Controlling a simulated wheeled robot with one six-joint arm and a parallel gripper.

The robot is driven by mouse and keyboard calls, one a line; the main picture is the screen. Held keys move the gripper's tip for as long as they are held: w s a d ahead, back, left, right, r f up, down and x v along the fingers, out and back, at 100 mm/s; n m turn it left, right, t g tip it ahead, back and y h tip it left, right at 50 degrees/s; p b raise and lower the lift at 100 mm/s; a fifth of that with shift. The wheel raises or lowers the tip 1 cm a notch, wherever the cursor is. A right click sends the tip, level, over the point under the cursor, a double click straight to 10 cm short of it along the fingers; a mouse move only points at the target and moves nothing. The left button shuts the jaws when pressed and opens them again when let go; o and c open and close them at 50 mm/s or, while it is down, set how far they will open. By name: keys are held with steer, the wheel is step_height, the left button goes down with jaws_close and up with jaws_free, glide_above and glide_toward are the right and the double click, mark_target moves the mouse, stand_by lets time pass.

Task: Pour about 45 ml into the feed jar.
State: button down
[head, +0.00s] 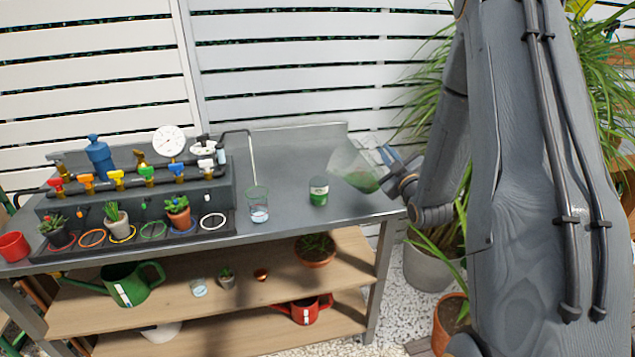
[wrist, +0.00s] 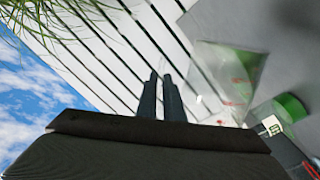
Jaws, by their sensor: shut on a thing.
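My gripper (head: 386,158) is shut on a clear jug (head: 350,163) above the right part of the bench. The jug is tilted to the left, and green liquid shows low in it. The feed jar (head: 318,190), small with a pale label and green in it, stands upright on the bench, left of the jug. In the wrist view my gripper's fingers (wrist: 163,80) are close together. The clear jug (wrist: 230,72) with red marks and the feed jar (wrist: 288,108) are at right there. I cannot see a stream between jug and jar.
A clear beaker (head: 258,207) with some liquid stands under a thin spout, left of the jar. A grey manifold (head: 140,190) with coloured valves and a tray of small plants (head: 150,237) fill the bench's left. The bench behind the jar is clear.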

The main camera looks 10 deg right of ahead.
steer(key=d+f+m+b, duration=0.3)
steer(key=d+f+m, duration=0.3)
steer(key=f+m, duration=0.2)
steer(key=shift+d+g, duration=0.15)
steer(key=shift+g, duration=0.15)
stand_by(0.3)
steer(key=shift+f, duration=0.1)
stand_by(2.0)
